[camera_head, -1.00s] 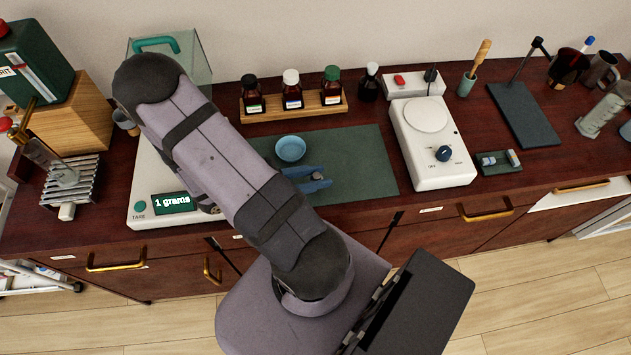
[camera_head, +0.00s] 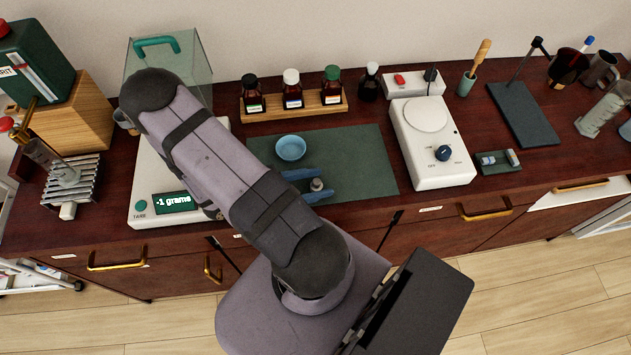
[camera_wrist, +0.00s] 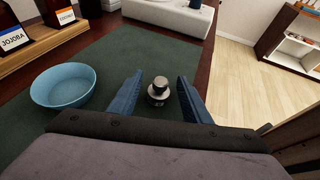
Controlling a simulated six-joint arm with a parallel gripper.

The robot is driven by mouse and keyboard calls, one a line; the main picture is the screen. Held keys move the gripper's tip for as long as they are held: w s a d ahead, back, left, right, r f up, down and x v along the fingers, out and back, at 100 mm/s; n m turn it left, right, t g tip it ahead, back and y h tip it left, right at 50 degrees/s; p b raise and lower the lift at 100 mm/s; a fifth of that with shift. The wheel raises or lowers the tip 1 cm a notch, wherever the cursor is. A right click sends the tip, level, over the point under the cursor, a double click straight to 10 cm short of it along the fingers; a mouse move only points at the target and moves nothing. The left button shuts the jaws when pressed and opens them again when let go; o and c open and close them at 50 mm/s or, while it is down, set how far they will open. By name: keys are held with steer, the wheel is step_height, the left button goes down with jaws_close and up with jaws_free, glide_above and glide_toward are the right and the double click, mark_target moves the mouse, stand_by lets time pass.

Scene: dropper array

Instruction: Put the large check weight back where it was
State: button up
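A metal check weight with a knob (camera_head: 316,185) stands upright on the green mat (camera_head: 365,165) near its front edge. It also shows in the wrist view (camera_wrist: 158,91), between the two blue fingers of my gripper (camera_wrist: 156,97). The fingers are open, with visible gaps on both sides of the weight. In the head view my gripper (camera_head: 308,186) is low over the mat, its fingers behind and in front of the weight. Nothing is held.
A blue bowl (camera_head: 291,148) sits on the mat behind my gripper. A balance (camera_head: 150,185) reading -1 grams is left. A white hotplate-like device (camera_head: 432,165) and a small dark tray (camera_head: 500,168) are right. A bottle rack (camera_head: 292,105) stands behind.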

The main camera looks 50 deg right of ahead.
steer(key=shift+r, duration=0.15)
steer(key=shift+w+a+r, duration=0.1)
steer(key=shift+w+a, duration=0.2)
steer(key=shift+a, duration=0.15)
steer(key=b+v, duration=0.3)
steer(key=v, duration=0.6)
steer(key=shift+w+a, duration=0.15)
steer(key=shift+a, duration=0.05)
steer(key=shift+b+v, duration=0.4)
steer(key=shift+v, duration=0.4)
steer(key=shift+s+a+r+m+y, duration=0.2)
steer(key=shift+s+m+y, duration=0.2)
steer(key=shift+y, duration=0.1)
steer(key=w+a+r+m+t+y, duration=0.2)
steer(key=a+m+t+y, duration=0.4)
steer(key=a+m+y, duration=0.5)
steer(key=shift+a+r+m, duration=0.35)
steer(key=shift+r+m, duration=0.05)
steer(key=shift+r, duration=0.3)
